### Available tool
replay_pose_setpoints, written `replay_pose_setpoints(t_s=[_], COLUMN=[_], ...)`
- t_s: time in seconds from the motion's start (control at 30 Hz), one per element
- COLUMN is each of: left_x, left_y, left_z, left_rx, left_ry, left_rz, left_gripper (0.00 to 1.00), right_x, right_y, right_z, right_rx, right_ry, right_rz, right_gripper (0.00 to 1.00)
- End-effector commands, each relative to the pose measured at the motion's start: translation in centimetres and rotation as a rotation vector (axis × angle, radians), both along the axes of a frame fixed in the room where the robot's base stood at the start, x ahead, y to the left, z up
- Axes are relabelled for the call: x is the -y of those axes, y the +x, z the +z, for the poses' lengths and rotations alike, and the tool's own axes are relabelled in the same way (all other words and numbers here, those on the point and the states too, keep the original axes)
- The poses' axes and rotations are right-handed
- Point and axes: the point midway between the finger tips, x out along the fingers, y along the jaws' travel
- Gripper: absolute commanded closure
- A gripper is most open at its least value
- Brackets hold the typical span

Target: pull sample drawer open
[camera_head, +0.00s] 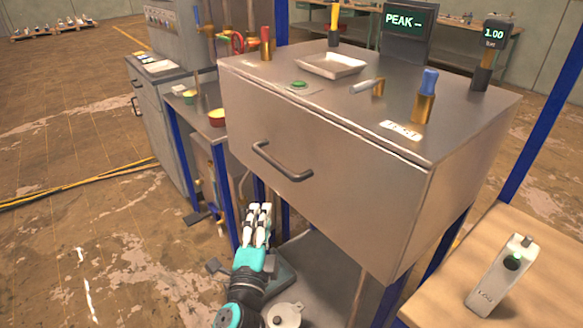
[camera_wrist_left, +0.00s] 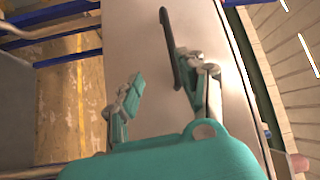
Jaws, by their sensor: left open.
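The sample drawer (camera_head: 330,190) is a wide grey metal front below the bench top, and it looks shut. Its dark bar handle (camera_head: 282,162) sits on the upper left part of the front. My left gripper (camera_head: 259,208) is open and empty, a little below and to the left of the handle in the head view. In the left wrist view, the handle (camera_wrist_left: 168,35) lies beyond the gripper (camera_wrist_left: 161,68), close to the right finger's tip. Whether that finger touches it I cannot tell. My right gripper is not in view.
The bench top holds a white tray (camera_head: 331,65), a green button (camera_head: 299,84) and a blue-topped brass valve (camera_head: 425,95). A wooden table (camera_head: 545,262) with a grey handheld device (camera_head: 499,277) stands at the right. Blue posts flank the bench. Floor at the left is open.

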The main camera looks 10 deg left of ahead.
Motion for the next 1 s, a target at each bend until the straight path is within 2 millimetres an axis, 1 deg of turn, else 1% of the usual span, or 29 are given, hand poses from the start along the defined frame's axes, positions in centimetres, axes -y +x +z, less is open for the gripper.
replay_pose_setpoints(t_s=[0.03, 0.1, 0.17, 0.23, 0.4, 0.8, 0.9, 1.0], left_x=[-0.2, -0.3, -0.4, -0.5, -1.0, -2.1, -2.3, -2.4], left_y=[-0.1, 0.1, 0.6, 1.6, 5.0, 13.4, 14.9, 16.0], left_z=[0.8, 1.6, 1.8, 2.0, 2.5, 3.4, 3.5, 3.6], left_rx=[0.021, 0.033, 0.034, 0.035, 0.034, 0.032, 0.031, 0.031], left_ry=[0.011, 0.019, 0.021, 0.021, 0.019, 0.017, 0.016, 0.017], left_rz=[0.007, 0.012, 0.012, 0.012, 0.013, 0.012, 0.012, 0.011], left_gripper=[0.6, 0.6, 0.6, 0.6, 0.6, 0.6, 0.6, 0.6], right_x=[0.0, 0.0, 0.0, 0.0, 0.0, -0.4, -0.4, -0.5], right_y=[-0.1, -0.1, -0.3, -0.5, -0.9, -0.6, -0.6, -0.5], right_z=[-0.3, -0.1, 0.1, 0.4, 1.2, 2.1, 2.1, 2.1], right_rx=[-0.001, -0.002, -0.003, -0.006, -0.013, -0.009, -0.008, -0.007], right_ry=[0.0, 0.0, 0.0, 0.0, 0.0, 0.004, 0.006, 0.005], right_rz=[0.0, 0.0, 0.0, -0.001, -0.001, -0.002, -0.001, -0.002], right_gripper=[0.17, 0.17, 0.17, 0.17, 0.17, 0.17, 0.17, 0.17])
